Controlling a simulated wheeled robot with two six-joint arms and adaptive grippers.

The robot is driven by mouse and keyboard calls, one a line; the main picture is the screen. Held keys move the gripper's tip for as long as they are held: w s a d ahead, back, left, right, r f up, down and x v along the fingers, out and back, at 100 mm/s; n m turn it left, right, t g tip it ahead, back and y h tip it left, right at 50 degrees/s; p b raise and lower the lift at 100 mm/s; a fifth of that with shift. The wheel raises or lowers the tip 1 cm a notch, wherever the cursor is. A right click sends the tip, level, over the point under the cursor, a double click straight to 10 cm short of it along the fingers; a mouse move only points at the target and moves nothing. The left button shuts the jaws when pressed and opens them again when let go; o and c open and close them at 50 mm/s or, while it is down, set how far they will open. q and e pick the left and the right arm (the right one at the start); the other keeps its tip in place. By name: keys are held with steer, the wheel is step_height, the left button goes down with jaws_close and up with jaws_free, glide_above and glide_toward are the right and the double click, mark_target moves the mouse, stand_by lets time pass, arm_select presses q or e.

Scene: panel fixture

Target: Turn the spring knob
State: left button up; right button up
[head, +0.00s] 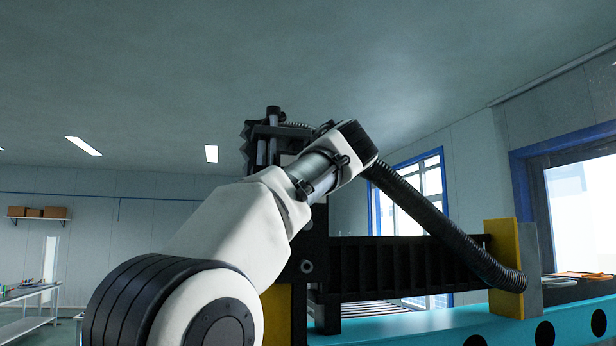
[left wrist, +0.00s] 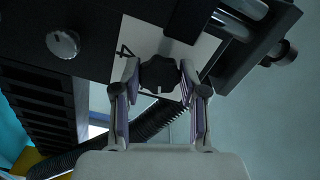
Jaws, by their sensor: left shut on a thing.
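The spring knob (left wrist: 159,74) is a dark, faceted knob in front of a white plate (left wrist: 140,35) with black marks, in the left wrist view. My left gripper (left wrist: 160,70) has one finger on each side of the knob and is shut on it. In the head view my white left arm reaches up in front of the black fixture (head: 390,265). The knob and the left gripper's fingers do not show there. My right gripper is in neither view.
A round silver knob (left wrist: 63,43) sits left of the gripper in the left wrist view. A rod end (left wrist: 283,52) sticks out at the right.

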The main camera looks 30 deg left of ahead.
arm_select(q)
steer(key=shift+r+m, duration=0.25)
steer(key=shift+m, duration=1.55)
steer(key=o, duration=1.2)
steer(key=shift+c, duration=0.2)
steer(key=shift+w+a+f, duration=0.1)
steer(key=shift+a+f, duration=0.1)
steer(key=shift+a, duration=0.05)
steer(key=v, duration=0.7)
steer(key=shift+d, duration=0.1)
